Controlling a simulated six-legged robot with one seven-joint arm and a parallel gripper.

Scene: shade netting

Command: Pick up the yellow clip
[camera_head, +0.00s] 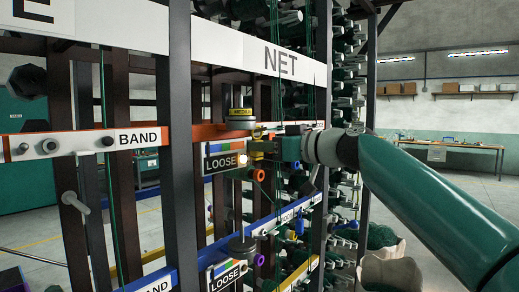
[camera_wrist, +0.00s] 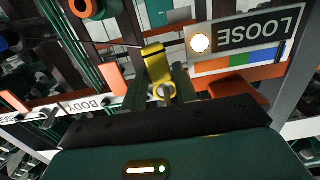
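The yellow clip (camera_wrist: 154,64) shows in the middle of the wrist view, with a small ring (camera_wrist: 165,92) at its lower end. My gripper (camera_wrist: 161,84) has its two green fingers on either side of the clip's lower part. Whether the fingers touch the clip is not clear. In the head view my gripper (camera_head: 268,147) reaches in from the right to the rack, beside the upper LOOSE sign (camera_head: 222,162). Small yellow parts (camera_head: 257,155) show at its tip, partly hidden, and I cannot tell which belong to the clip.
Dark rack posts (camera_head: 181,130) and an orange rail (camera_head: 210,131) stand close to my gripper. Green cords and netting spools (camera_head: 345,75) fill the rack behind. A lower LOOSE sign (camera_head: 228,272) hangs beneath.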

